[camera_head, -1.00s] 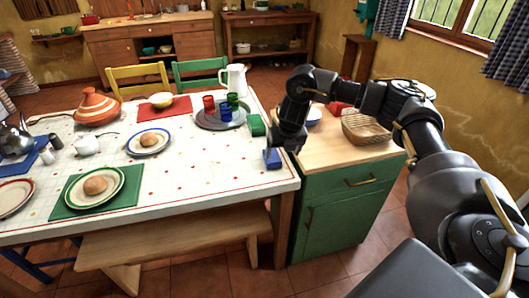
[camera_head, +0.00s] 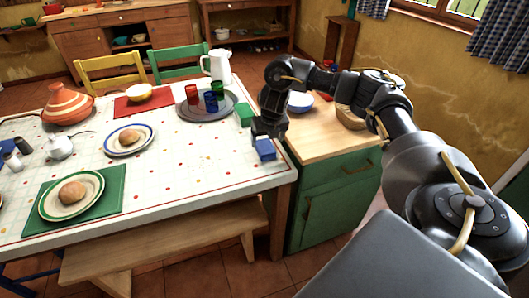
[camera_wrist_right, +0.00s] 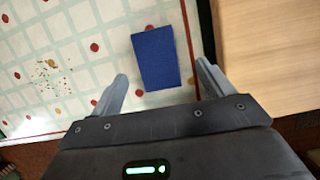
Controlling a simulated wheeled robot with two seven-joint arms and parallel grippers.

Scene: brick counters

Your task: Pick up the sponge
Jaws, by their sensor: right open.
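The sponge, a blue rectangular block (camera_head: 265,149), lies on the checked tablecloth near the table's right front corner. In the right wrist view the sponge (camera_wrist_right: 157,58) lies flat, ahead of and between the lines of the two fingers. My right gripper (camera_head: 268,134) is just behind and above the sponge in the head view, pointing down. In the wrist view the gripper (camera_wrist_right: 162,73) is open and empty, with its fingers spread wider than the sponge. My left gripper is not in view.
A green block (camera_head: 244,114) and a round tray (camera_head: 183,111) with cups stand behind the sponge. A green cabinet with a wooden top (camera_head: 318,146) adjoins the table's right edge. Plates with bread are at left. Crumbs (camera_wrist_right: 52,73) lie left of the sponge.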

